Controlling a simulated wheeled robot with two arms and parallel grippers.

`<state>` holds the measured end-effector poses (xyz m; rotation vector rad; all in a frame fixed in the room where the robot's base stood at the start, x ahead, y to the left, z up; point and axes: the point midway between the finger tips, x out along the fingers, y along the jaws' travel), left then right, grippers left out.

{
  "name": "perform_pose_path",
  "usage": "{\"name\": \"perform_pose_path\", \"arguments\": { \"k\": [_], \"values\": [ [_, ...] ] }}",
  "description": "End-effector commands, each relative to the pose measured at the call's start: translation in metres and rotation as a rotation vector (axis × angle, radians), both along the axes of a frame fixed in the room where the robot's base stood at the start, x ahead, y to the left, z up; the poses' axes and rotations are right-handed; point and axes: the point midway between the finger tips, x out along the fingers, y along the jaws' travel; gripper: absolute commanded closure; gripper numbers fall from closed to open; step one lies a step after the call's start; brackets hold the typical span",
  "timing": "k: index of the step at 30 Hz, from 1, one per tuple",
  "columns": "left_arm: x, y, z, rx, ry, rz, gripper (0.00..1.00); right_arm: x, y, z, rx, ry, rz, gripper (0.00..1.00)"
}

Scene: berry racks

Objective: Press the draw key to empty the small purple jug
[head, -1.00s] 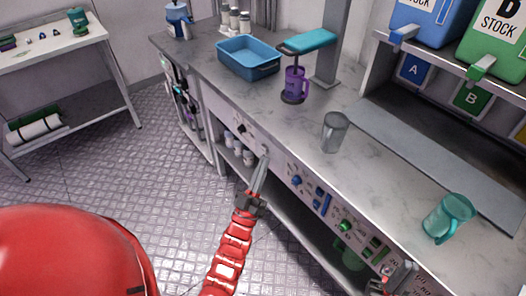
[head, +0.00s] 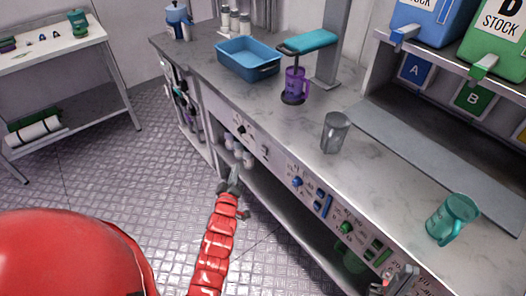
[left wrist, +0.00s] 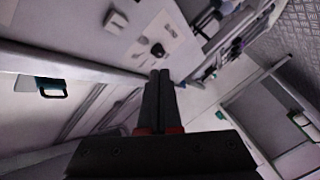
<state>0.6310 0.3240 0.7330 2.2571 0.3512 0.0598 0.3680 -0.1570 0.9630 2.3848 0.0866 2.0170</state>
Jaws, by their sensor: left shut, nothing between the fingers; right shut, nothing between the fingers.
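The small purple jug (head: 294,86) stands upright on a dark round base under the teal-topped stand (head: 307,42) on the counter. Its fill level cannot be made out. The counter's front panel carries a black knob (head: 241,129), which also shows in the left wrist view (left wrist: 157,50) beside a pale block-like key (left wrist: 116,20). I cannot tell which control is the draw key. My left gripper (head: 235,174) is shut and empty, below and in front of the panel, apart from it. Its shut fingers show in the left wrist view (left wrist: 159,72). My right gripper (head: 408,275) is shut at the lower right.
A blue tray (head: 247,58) sits behind the jug. Stock containers (head: 425,18) are on the right shelf. Small cups fill part of the lower shelf. The floor at left is clear.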

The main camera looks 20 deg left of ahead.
Motion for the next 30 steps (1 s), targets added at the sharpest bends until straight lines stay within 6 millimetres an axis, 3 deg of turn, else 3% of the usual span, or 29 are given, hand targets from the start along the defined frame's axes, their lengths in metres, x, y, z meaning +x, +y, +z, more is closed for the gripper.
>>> {"name": "perform_pose_path", "arguments": {
  "k": [7,21,30],
  "values": [
    [0.012,-0.007,-0.002,0.001,-0.003,-0.003,1.00,0.000,0.000,-0.010,0.000,0.000,0.000,1.00],
    [0.066,-0.038,-0.003,0.001,-0.008,-0.001,1.00,0.000,0.000,-0.054,0.000,0.000,0.000,1.00],
    [0.076,-0.045,0.000,0.001,-0.001,-0.001,1.00,0.000,0.000,-0.061,0.000,0.000,0.000,1.00]
  ]
}}
